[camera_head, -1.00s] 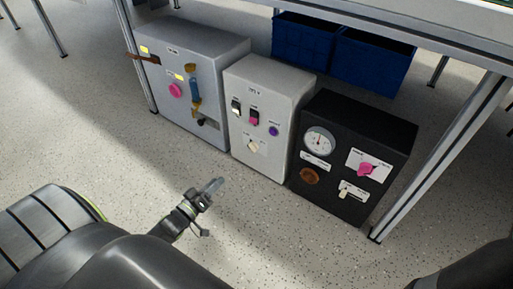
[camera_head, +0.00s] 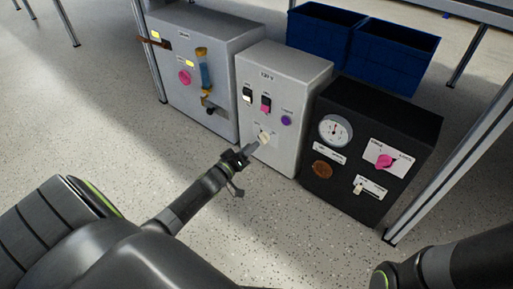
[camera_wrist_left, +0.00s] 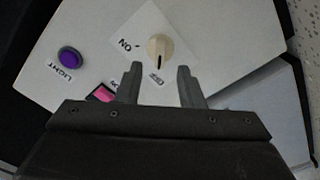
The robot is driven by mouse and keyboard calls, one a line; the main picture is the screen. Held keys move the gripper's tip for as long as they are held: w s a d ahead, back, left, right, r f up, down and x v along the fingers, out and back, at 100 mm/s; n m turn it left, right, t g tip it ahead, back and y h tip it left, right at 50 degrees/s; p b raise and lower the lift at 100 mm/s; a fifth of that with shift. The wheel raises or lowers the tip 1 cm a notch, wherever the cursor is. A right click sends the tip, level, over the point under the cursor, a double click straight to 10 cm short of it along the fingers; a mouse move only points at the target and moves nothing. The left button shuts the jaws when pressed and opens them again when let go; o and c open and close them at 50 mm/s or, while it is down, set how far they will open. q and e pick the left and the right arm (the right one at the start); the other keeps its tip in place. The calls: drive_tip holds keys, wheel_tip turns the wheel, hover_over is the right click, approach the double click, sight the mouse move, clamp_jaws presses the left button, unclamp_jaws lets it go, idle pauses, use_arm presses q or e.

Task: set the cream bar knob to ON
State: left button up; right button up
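The cream bar knob (camera_wrist_left: 159,50) sits on a white label plate on the front of the middle light-grey box (camera_head: 283,75). In the left wrist view its black pointer line points down toward the lower mark, away from the "ON" mark. The knob also shows in the head view (camera_head: 264,137), right at the tip of my left gripper (camera_head: 253,148). In the left wrist view my left gripper (camera_wrist_left: 160,84) is open, its two fingers apart just short of the knob with nothing between them. My right gripper is out of view; only part of my right arm shows at lower right.
The middle box also carries a purple button (camera_head: 286,120), a pink rocker switch (camera_head: 265,104) and a white-and-black switch (camera_head: 247,95). A grey box (camera_head: 215,45) stands left, a black box with a gauge (camera_head: 384,110) right. Blue crates (camera_head: 398,59) are behind. A frame post (camera_head: 455,160) stands right.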

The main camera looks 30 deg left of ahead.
sight(260, 139)
use_arm(q)
drive_tip(key=shift+w+d+b, duration=0.15)
drive_tip(key=shift+w+b, duration=0.45)
drive_tip(key=shift+w, duration=1.4)
drive_tip(key=shift+c, duration=0.4)
clamp_jaws()
